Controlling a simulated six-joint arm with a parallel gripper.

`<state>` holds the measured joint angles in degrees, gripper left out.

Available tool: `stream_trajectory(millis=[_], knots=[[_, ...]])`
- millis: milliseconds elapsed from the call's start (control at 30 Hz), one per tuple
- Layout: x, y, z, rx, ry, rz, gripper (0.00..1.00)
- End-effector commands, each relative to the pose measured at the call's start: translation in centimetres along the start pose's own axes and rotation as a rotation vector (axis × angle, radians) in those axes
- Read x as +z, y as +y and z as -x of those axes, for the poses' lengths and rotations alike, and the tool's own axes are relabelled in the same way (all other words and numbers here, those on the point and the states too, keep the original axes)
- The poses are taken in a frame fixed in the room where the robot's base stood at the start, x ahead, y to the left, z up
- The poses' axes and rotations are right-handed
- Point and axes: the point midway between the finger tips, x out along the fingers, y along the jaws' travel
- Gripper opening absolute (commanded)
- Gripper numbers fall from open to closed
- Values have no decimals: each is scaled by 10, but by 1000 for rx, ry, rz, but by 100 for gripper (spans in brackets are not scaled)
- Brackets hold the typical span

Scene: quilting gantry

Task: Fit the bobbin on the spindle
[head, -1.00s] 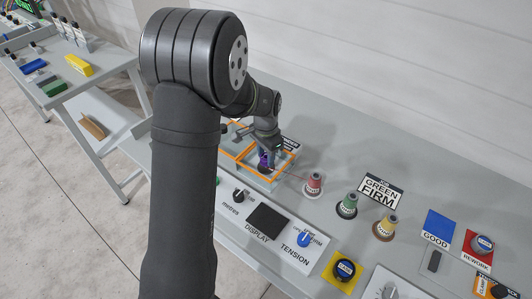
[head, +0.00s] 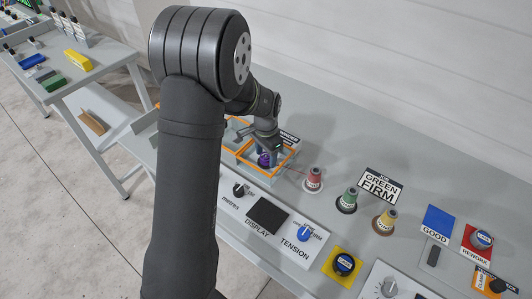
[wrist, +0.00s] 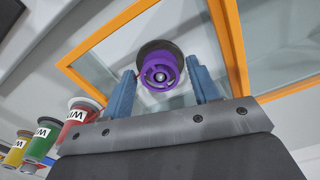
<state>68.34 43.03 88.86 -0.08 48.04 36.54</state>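The purple bobbin (wrist: 161,71) is inside the orange-framed glass enclosure, in front of a dark round disc (wrist: 158,48). A small silver tip shows at the bobbin's centre, which looks like the spindle (wrist: 161,75); how deep the bobbin sits on it cannot be told. In the head view the bobbin (head: 264,159) shows below my gripper (head: 268,150). In the wrist view my gripper (wrist: 163,90) has blue fingers on either side of the bobbin, with a gap visible at each side. It looks open and not touching the bobbin.
The orange frame (head: 285,166) surrounds the work spot closely. Red (head: 314,179), green (head: 347,201) and yellow (head: 385,222) thread cones stand to the right, by a GREEN FIRM sign (head: 380,187). A control panel with a display (head: 268,215) and a tension knob (head: 303,233) lies in front.

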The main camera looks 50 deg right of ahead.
Motion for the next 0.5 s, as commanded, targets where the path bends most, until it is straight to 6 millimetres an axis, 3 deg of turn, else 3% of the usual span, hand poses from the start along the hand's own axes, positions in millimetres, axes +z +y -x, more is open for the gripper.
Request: stream_trajectory(millis=[333, 500], knots=[[0, 0, 2, -1, 1, 0, 61], [-1, -1, 21, -3, 3, 0, 61]])
